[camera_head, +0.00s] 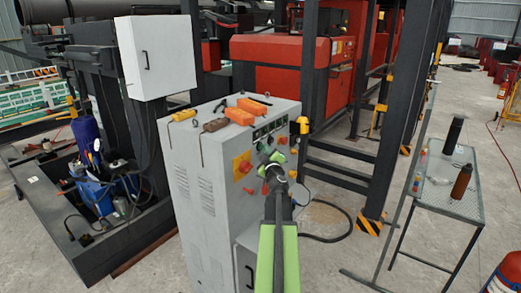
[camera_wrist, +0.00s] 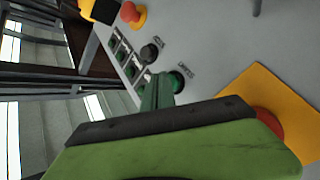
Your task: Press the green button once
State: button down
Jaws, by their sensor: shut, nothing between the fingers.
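The green button (camera_wrist: 178,80) is a round dark-green knob on the grey control panel in the wrist view, with a small label beside it. My gripper (camera_wrist: 156,94) is shut and empty. Its narrow green fingers appear just left of the button in the picture. They overlap its edge or lie very close to it; I cannot tell whether they touch. In the head view my gripper (camera_head: 277,158) is in front of the cabinet's panel, and my arm hides part of the controls there. I cannot make out the green button clearly in that view.
A black knob (camera_wrist: 151,53) and a red button (camera_wrist: 131,13) are nearby on the panel. A yellow plate with a red button (camera_wrist: 268,119) is to the right. The grey cabinet (camera_head: 190,160) carries tools on top. A metal table (camera_head: 440,190) stands right.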

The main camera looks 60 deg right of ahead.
jog(key=shift+w, duration=0.6)
dwell(0.3)
jog(key=shift+s, duration=1.25)
jog(key=s, duration=0.5)
dwell(0.7)
